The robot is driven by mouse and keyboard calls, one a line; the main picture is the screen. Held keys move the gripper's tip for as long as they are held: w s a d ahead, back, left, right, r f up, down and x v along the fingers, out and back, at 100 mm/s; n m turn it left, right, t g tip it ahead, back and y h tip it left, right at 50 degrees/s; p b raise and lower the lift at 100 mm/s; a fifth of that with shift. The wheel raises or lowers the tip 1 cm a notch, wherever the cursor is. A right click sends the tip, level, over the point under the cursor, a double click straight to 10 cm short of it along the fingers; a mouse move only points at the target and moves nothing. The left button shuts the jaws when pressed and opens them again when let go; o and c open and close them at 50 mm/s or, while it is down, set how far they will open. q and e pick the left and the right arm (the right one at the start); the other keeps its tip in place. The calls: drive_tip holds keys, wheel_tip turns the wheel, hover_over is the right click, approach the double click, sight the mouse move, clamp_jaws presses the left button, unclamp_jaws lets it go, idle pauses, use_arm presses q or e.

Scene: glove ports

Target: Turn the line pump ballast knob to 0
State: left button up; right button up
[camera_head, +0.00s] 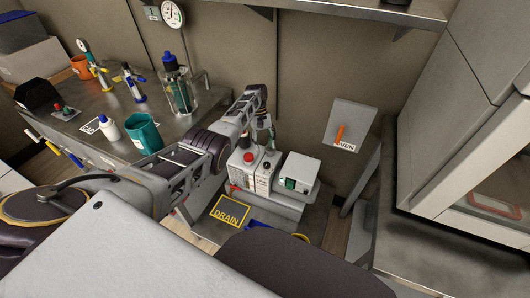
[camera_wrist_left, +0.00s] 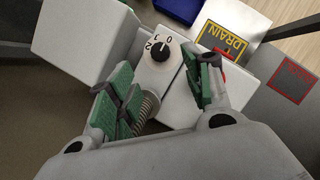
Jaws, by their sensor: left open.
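The ballast knob (camera_wrist_left: 161,52) is a small black round knob with a light pointer line, on a white face with printed numerals 2 and 0 legible. The pointer appears to point toward the upper side of the dial, between or near these numerals; the exact setting is hard to tell. My left gripper (camera_wrist_left: 165,82) is open, its green-padded fingers on either side just short of the knob, apart from it. In the head view the left gripper (camera_head: 264,132) hangs over the pump (camera_head: 290,200), and the knob is hidden there. My right gripper is not in view.
A yellow-framed DRAIN label (camera_head: 230,211) lies beside the pump. A grey box with an orange lever (camera_head: 341,133) is on the wall to the right. The left bench (camera_head: 100,103) holds a teal cup (camera_head: 143,133), a bottle and glassware. A white cabinet stands far right.

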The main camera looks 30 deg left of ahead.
use_arm(q)
drive_tip(key=v, duration=0.2)
drive_tip(key=shift+w+a+r, duration=0.1)
drive_tip(key=shift+r, duration=0.3)
idle(0.4)
